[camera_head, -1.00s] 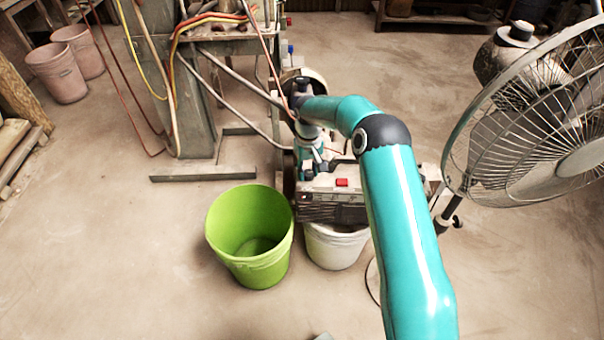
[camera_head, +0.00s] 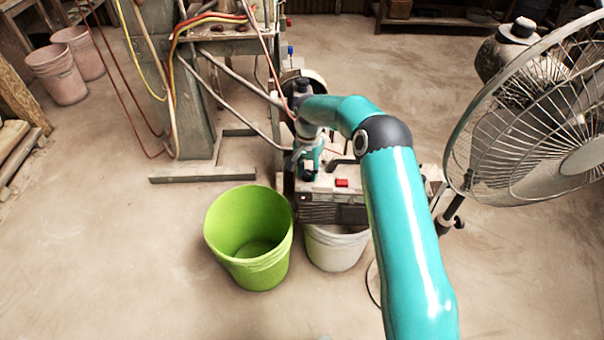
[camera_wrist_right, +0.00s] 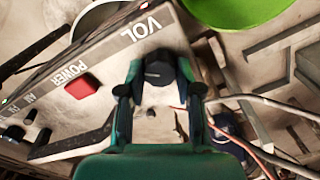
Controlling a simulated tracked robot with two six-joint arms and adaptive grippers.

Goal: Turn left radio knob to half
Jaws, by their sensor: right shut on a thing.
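The radio (camera_head: 325,190) is a dusty grey box with a red power button, standing behind the green bucket in the head view. Its top panel (camera_wrist_right: 115,55) fills the left of the wrist view, with VOL and POWER lettering. A dark round knob (camera_wrist_right: 159,68) sits next to the VOL lettering. My right gripper (camera_wrist_right: 158,88) has its fingers on either side of this knob and is shut on it. In the head view my right gripper (camera_head: 308,167) is at the radio's left end, where it hides the knob. My left gripper is not in view.
A green bucket (camera_head: 225,235) and a white bucket (camera_head: 335,250) stand in front of the radio. A large fan (camera_head: 540,120) is on the right. A metal machine frame with hoses (camera_head: 175,80) stands behind on the left.

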